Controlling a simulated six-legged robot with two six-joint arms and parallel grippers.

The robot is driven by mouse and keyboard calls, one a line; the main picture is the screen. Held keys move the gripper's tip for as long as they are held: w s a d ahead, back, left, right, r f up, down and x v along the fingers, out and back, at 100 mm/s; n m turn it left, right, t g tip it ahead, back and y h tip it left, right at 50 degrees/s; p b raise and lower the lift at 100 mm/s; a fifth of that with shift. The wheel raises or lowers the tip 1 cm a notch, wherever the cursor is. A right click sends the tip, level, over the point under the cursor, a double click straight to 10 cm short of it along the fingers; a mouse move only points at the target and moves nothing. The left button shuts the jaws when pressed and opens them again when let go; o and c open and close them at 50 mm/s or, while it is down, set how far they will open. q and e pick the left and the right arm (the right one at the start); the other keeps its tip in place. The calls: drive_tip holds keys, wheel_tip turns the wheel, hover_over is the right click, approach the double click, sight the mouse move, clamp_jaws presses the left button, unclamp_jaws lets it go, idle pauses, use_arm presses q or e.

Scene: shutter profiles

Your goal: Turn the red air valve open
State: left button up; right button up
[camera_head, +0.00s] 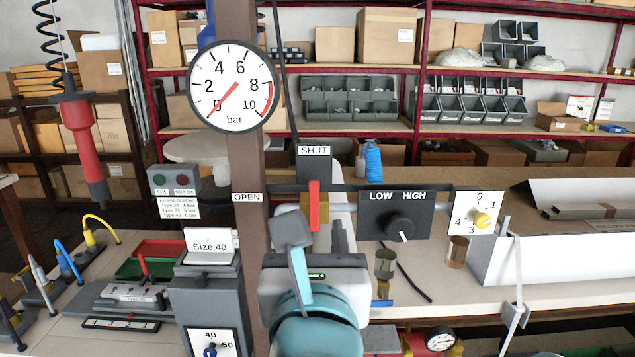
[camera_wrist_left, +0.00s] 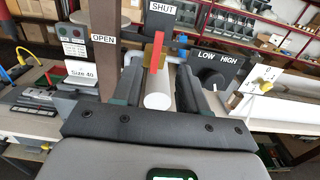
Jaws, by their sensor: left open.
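The red air valve has an upright red lever (camera_head: 314,204) on a brass body (camera_head: 322,219). The lever points up at the SHUT label (camera_head: 314,150); the OPEN label (camera_head: 247,197) is to its left. My left gripper (camera_head: 315,238) is in front of and just below the valve, open, its dark fingers spread. In the left wrist view the red lever (camera_wrist_left: 157,52) shows upright between the fingertips, and a white pipe (camera_wrist_left: 157,92) shows between the fingers. I cannot tell how far the fingertips are from the lever. My right gripper is not in view.
A round pressure gauge (camera_head: 232,86) on the brown post reads about 0 bar. A LOW/HIGH knob panel (camera_head: 394,214) and a yellow dial (camera_head: 482,218) stand to the right of the valve. A Size 40 box (camera_head: 211,246) stands to the left. A red screwdriver (camera_head: 80,135) hangs at left.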

sight(314, 192)
use_arm(q)
drive_tip(key=w+p, duration=0.4)
drive_tip(key=w, duration=1)
drive_tip(key=shift+a, duration=0.2)
drive_tip(key=shift+w+d, duration=0.1)
drive_tip(key=shift+w, duration=0.4)
drive_tip(key=shift+c, duration=0.3)
clamp_jaws()
